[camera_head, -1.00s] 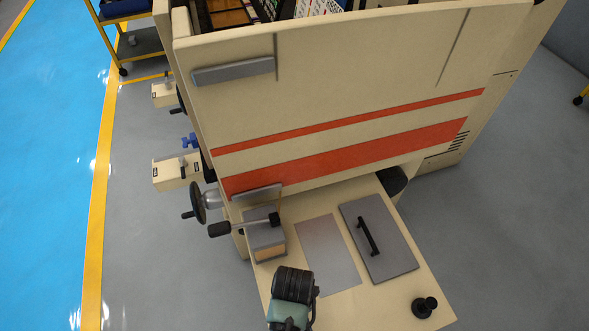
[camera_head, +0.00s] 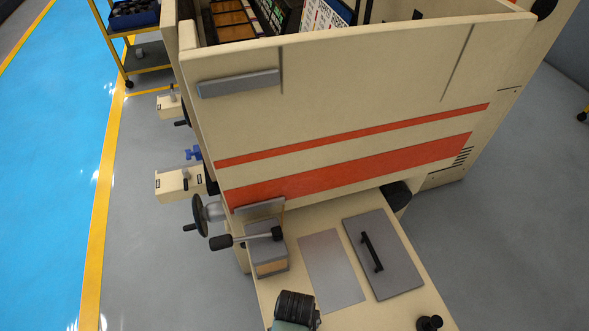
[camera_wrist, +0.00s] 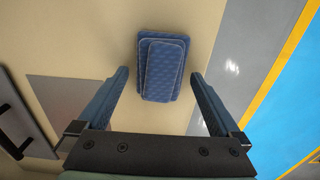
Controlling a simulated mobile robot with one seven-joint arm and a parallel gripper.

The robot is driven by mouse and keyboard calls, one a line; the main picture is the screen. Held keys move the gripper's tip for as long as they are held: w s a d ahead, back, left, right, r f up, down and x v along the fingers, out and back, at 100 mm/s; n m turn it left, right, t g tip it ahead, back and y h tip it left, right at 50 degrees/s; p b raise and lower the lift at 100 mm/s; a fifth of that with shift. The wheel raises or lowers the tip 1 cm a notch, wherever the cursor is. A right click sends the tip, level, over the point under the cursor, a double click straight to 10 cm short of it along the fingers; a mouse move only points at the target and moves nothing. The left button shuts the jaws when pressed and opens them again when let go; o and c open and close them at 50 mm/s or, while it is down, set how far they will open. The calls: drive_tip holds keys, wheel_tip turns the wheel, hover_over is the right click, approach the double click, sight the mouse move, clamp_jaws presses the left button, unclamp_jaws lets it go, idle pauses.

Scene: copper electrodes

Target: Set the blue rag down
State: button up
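The blue rag (camera_wrist: 163,67) shows in the wrist view as a folded, patterned pad lying on the beige worktop (camera_wrist: 95,45). My gripper (camera_wrist: 159,73) is open, with one finger on each side of the rag's near part and a visible gap on both sides. The fingers are not closed on it. In the head view only part of my arm shows at the bottom edge. The rag and my fingertips are not visible there.
The worktop (camera_head: 312,237) carries a grey plate (camera_head: 332,270), a dark lid with a black handle (camera_head: 383,255), a black knob (camera_head: 429,323) and a lever block (camera_head: 267,254). The machine's striped front wall (camera_head: 345,120) rises behind.

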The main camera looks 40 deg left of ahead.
wheel_tip(320, 180, up, 12)
drive_tip(key=p, duration=0.2)
drive_tip(key=w+a+r+m+t+y, duration=0.2)
drive_tip(key=w+r+t, duration=0.3)
drive_tip(key=w+r, duration=0.75)
drive_tip(key=w+d+r+m+t, duration=0.1)
drive_tip(key=w+r+t, duration=0.25)
drive_tip(key=r, duration=0.35)
drive_tip(key=w+d+r+m+t+y, duration=0.15)
drive_tip(key=w+r, duration=0.25)
drive_tip(key=r, duration=0.4)
drive_tip(key=w+r+m+t+h, duration=0.1)
drive_tip(key=w+r+t, duration=0.3)
drive_tip(key=r, duration=0.3)
drive_tip(key=s+d+r+m+t, duration=0.2)
drive_tip(key=d+r+t, duration=0.15)
drive_tip(key=r, duration=0.85)
drive_tip(key=s+d+r+m+t, duration=0.1)
drive_tip(key=d+r+t, duration=0.3)
drive_tip(key=r, duration=0.8)
drive_tip(key=s+d+r+m+t+h, duration=0.2)
drive_tip(key=s+r+t, duration=0.4)
drive_tip(key=s+r, duration=0.3)
wheel_tip(320, 180, up, 4)
drive_tip(key=shift+s+d+f, duration=0.15)
drive_tip(key=shift+s+d, duration=0.25)
drive_tip(key=shift+d, duration=0.1)
drive_tip(key=shift+h, duration=0.25)
